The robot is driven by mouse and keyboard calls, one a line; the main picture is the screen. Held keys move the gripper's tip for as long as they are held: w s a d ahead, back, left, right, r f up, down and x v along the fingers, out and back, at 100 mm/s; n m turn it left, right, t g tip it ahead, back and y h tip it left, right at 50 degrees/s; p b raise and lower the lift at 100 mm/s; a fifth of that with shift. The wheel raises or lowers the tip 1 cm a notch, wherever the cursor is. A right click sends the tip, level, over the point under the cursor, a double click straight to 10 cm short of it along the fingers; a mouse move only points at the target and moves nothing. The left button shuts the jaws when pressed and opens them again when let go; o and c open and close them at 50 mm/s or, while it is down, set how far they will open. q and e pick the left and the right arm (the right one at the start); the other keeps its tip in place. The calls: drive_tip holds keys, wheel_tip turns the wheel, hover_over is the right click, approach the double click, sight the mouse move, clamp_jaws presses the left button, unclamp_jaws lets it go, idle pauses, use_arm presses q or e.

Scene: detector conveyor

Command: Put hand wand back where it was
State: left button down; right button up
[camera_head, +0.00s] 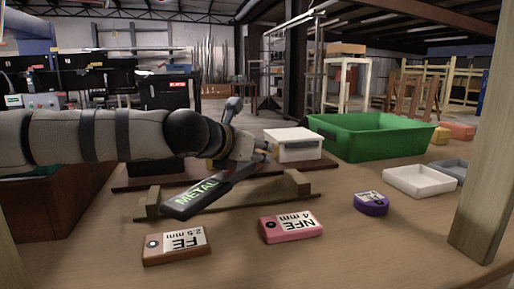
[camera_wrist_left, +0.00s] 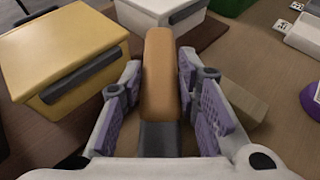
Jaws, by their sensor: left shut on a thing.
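The hand wand (camera_head: 197,196) is a dark paddle marked "METAL". It lies tilted across the left end of a low wooden rest (camera_head: 291,188) with raised end blocks; I cannot tell whether it touches the rest. My left gripper (camera_head: 258,154) is shut on the wand's handle. In the left wrist view the orange-brown handle (camera_wrist_left: 161,75) stands between the two purple-padded fingers of the gripper (camera_wrist_left: 163,95). Part of the rest also shows in the left wrist view (camera_wrist_left: 245,103), right of the fingers. My right gripper is out of view.
A brown FE block (camera_head: 175,246), a pink NFE block (camera_head: 290,227) and a purple piece (camera_head: 371,203) lie in front. Behind are a white box (camera_head: 293,151), a green bin (camera_head: 375,145) and a yellow box (camera_wrist_left: 62,50). A white tray (camera_head: 419,188) stands right; a wooden post (camera_head: 487,170) rises there.

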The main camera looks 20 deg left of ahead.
use_arm(q)
drive_tip(key=shift+f+b, duration=0.7)
drive_tip(key=shift+f, duration=0.35)
idle(0.5)
drive_tip(key=c, duration=1.1)
unclamp_jaws()
